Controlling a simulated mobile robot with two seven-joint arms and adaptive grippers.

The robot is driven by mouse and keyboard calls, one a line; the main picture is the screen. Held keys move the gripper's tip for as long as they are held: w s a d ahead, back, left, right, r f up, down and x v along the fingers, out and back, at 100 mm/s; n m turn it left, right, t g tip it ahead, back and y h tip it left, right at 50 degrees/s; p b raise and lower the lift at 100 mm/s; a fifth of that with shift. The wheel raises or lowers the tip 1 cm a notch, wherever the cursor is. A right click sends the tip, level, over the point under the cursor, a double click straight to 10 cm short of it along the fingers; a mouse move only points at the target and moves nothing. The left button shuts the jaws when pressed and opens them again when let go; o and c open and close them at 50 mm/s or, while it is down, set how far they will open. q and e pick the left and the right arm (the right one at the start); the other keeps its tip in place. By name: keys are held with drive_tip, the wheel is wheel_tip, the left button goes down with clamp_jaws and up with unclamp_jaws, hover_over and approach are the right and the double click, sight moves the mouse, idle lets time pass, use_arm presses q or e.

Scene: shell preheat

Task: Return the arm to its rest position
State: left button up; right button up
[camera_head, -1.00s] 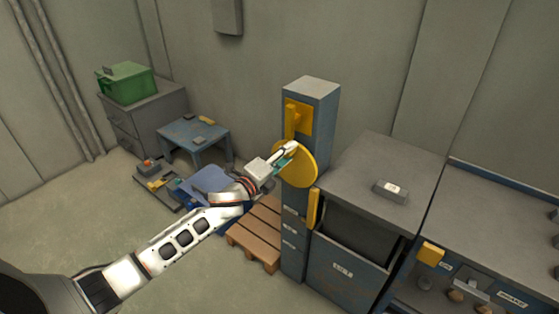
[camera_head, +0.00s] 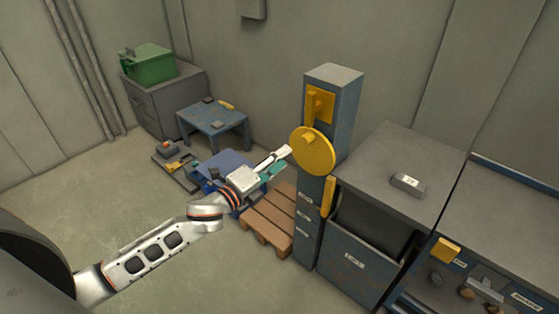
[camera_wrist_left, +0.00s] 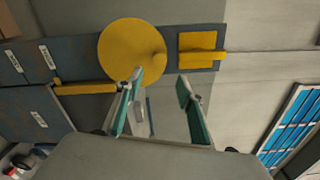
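My left arm comes in from the left in the head view. Its left gripper (camera_head: 277,160) is in front of the blue-grey column, just left of the round yellow disc (camera_head: 312,149). In the left wrist view the two teal fingers of the left gripper (camera_wrist_left: 160,100) stand apart with nothing between them. The yellow disc (camera_wrist_left: 132,52) lies beyond the fingertips there, and a gap seems to show in the head view. My right gripper is not in either view.
The column (camera_head: 335,90) carries a yellow lever (camera_head: 314,103) above the disc. A grey-topped cabinet (camera_head: 385,160) stands to its right. A wooden pallet (camera_head: 268,218), blue table (camera_head: 214,119) and green box (camera_head: 149,63) are to the left. Open floor lies at lower left.

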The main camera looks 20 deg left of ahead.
use_arm(q)
drive_tip(key=s+d+f+n+g+y, duration=0.1)
drive_tip(key=s+f+n+g, duration=0.2)
drive_tip(key=s+f+n, duration=0.7)
drive_tip(key=s+d+f+n+g+y+p, duration=0.1)
drive_tip(key=s+d+f+n+g+y, duration=0.1)
drive_tip(key=s+f+n, duration=0.9)
drive_tip(key=s+f+g, duration=0.1)
drive_tip(key=s+f, duration=0.3)
drive_tip(key=s, duration=0.4)
drive_tip(key=shift+s+d+f+y, duration=0.15)
drive_tip(key=shift+f+y, duration=0.05)
drive_tip(key=shift+y, duration=0.1)
